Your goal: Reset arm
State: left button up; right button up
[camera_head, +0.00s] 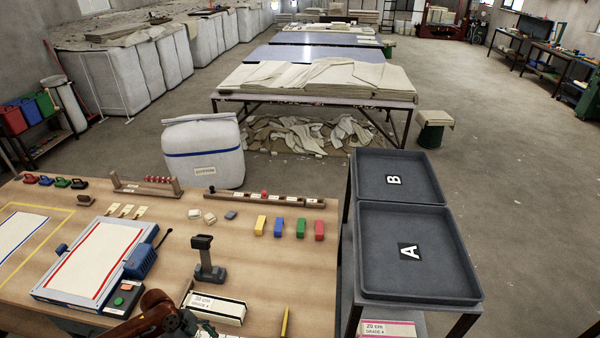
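My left arm, orange-brown and dark, shows at the bottom edge over the workbench (270,280). Its dark end, seemingly my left gripper (190,325), is beside a small box labelled "GRADE A" (215,309). It is cut off by the frame, so I cannot tell whether it is open or shut. I see no cloth in it. My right gripper is not in view; only a small dark piece shows at the lower right edge. A white board with a red outline (92,262) lies on the bench to the left.
Grey trays A (441,280) and B (420,190) stand right of the bench. A dark upright stand (208,262), coloured blocks (279,227) and a button box (124,297) are on the bench. Cloths lie on a far table (310,75). Bench space between stand and blocks is clear.

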pick_arm(q)
jog(key=s+d+f+n+t, duration=0.25)
jog(key=s+d+n, duration=0.25)
jog(key=d, duration=0.6)
jog(key=s+a+r+n+t+y, duration=0.25)
jog(key=s+a+n+y, duration=0.25)
jog(key=s+a+n, duration=0.75)
notch_tip(320, 180, down, 31)
jog(key=n+g+b, duration=0.1)
jog(key=g+b, duration=0.1)
jog(key=b, duration=0.1)
jog(key=s+f+g+b, duration=0.1)
jog(key=s+f+b, duration=0.1)
jog(key=s+f, duration=1.8)
jog(key=shift+s+f+h+b, duration=0.2)
jog(key=shift+f+h+b, duration=0.15)
jog(key=shift+f, duration=0.4)
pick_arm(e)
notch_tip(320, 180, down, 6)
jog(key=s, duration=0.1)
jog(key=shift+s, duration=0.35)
